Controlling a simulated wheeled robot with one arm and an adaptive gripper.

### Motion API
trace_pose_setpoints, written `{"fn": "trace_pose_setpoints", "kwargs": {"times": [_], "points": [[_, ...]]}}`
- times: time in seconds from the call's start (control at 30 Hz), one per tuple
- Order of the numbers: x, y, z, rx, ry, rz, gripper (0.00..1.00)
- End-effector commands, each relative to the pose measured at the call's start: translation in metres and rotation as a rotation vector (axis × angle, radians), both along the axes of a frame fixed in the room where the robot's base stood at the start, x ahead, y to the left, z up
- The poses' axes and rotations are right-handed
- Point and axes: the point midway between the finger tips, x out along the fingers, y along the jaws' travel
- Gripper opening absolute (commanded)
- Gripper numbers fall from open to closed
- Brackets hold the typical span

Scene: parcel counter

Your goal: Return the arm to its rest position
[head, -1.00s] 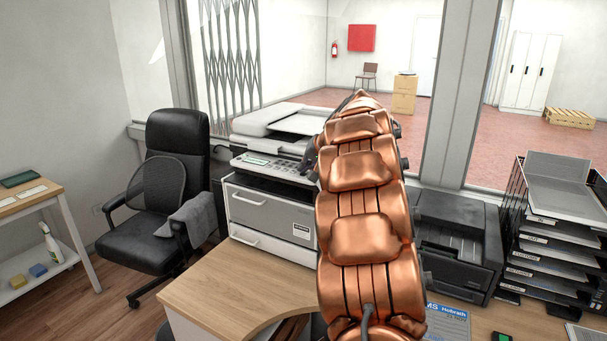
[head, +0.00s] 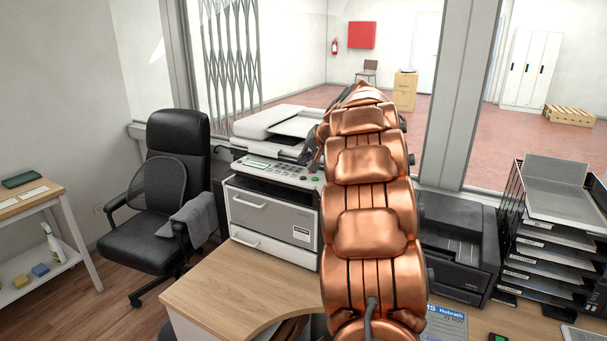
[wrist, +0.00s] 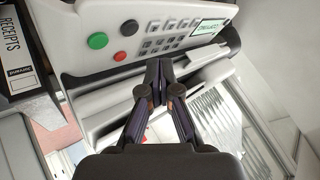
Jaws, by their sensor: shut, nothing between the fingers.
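My copper-coloured arm rises through the middle of the head view, in front of the copier and the window. My gripper (wrist: 160,92) shows in the wrist view with its fingers together and nothing between them.
A black printer (head: 460,240) and a stack of document trays (head: 545,235) stand on the right. A black office chair (head: 170,200) is at left, with a grey cloth on its armrest. The wooden desk (head: 225,290) has a bare area at front left. A binder (wrist: 22,55) marked RECEIPTS is near the gripper.

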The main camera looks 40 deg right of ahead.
Motion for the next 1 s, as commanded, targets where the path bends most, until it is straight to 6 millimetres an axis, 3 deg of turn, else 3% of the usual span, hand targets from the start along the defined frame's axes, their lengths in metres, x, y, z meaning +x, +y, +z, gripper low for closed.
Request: {"fn": "trace_pose_setpoints", "kwargs": {"times": [0.37,1.0], "points": [[0.0,0.0,0.03,0.002,0.0,0.001,0.0],[0.0,0.0,0.031,0.002,0.0,-0.001,0.0]]}}
